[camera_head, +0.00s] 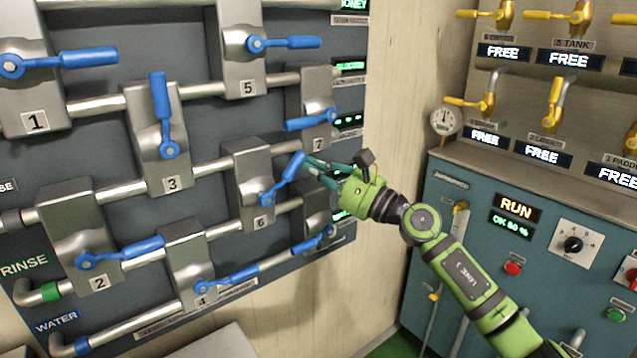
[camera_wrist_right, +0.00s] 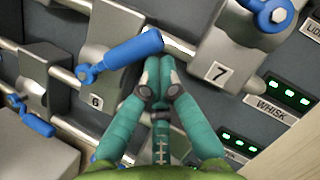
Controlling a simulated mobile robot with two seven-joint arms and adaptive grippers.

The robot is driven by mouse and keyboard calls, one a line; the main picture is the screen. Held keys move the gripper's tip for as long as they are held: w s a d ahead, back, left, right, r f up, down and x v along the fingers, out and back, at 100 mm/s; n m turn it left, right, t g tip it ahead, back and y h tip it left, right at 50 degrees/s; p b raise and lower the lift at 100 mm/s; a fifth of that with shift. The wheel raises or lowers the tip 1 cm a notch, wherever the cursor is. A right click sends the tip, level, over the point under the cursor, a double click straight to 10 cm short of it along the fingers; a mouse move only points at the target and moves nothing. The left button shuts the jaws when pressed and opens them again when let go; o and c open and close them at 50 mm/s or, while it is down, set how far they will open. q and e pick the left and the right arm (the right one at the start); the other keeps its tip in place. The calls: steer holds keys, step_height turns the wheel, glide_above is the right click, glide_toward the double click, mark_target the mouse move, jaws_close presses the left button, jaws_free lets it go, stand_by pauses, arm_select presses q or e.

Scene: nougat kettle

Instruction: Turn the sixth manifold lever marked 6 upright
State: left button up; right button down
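The manifold lever marked 6 is blue (camera_head: 284,178), on a grey valve block with a "6" plate. Its handle slants up and to the right from its pivot, between level and upright. In the right wrist view the handle (camera_wrist_right: 130,51) crosses above my fingertips. My right gripper (camera_head: 307,161) is at the handle's free end, to its right. The wrist view shows its teal fingers (camera_wrist_right: 160,72) brought together with nothing visible between them. They lie right against or very close to the handle's underside; contact cannot be told for sure. My left gripper is not in view.
Lever 3 (camera_head: 161,105) stands upright. Levers 7 (camera_head: 310,121), 5 (camera_head: 290,42), 4 (camera_head: 230,279), 2 (camera_head: 125,250) and 1 (camera_head: 70,59) lie sideways. Lever 7's block (camera_wrist_right: 235,45) is close to my fingers. A teal control cabinet (camera_head: 460,185) stands to the right.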

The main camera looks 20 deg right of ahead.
mark_target(302, 155)
steer(key=r+n, duration=0.1)
steer(key=a+r+n+g, duration=0.1)
steer(key=n, duration=0.1)
steer(key=a+r+n, duration=0.1)
steer(key=shift+s+g, duration=0.4)
steer(key=shift+s+a+r+n+g+h, duration=0.15)
steer(key=shift+a+r+n+g+h, duration=0.1)
steer(key=shift+a+n, duration=0.35)
steer(key=shift+s+a+r+n+g+h, duration=0.15)
steer(key=shift+s+a+r+n+g, duration=0.15)
steer(key=shift+n, duration=0.5)
steer(key=shift+s+a+r+n+g+h, duration=0.1)
steer(key=shift+a+r+n+g+h, duration=0.1)
steer(key=shift+a+n, duration=0.45)
steer(key=shift+d, duration=0.1)
